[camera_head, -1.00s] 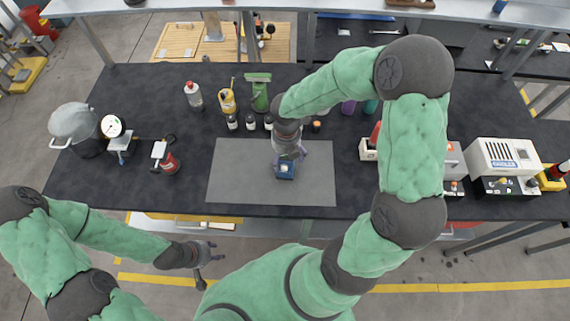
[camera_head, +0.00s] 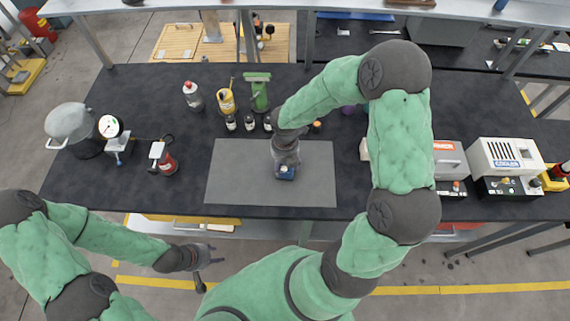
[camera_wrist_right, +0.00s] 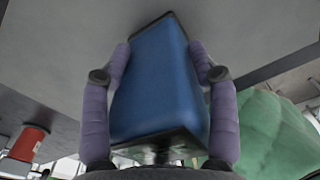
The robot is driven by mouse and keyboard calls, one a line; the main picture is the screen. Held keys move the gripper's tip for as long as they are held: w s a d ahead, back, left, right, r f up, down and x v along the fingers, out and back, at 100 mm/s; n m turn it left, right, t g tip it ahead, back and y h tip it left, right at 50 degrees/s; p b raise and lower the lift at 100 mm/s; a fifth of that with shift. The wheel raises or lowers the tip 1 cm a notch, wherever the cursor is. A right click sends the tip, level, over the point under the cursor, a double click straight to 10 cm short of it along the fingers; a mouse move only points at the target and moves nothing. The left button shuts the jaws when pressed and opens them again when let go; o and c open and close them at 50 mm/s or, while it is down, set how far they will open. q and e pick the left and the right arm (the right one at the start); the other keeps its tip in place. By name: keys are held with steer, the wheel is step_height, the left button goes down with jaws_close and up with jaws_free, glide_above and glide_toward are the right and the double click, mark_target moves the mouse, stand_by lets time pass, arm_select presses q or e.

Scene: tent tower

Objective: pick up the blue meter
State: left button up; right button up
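The blue meter (camera_head: 286,174) stands on the grey mat (camera_head: 235,180), mostly hidden under my right gripper (camera_head: 287,168) in the head view. In the right wrist view the blue meter (camera_wrist_right: 158,82) fills the space between the two purple fingers of the right gripper (camera_wrist_right: 160,62). The finger ends lie against its two opposite sides, with no clear gap, so the gripper looks shut on it. I see no clear gap between meter and mat. My left gripper (camera_head: 212,254) hangs in front of the table's near edge, empty, its fingers apart.
Several small bottles (camera_head: 249,122), a green device (camera_head: 258,93) and a yellow meter (camera_head: 226,101) stand behind the mat. A pot (camera_head: 70,122) and a dial gauge (camera_head: 110,127) are at the left. White machines (camera_head: 505,155) stand at the right. The mat around the blue meter is clear.

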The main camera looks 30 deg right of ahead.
jaws_close()
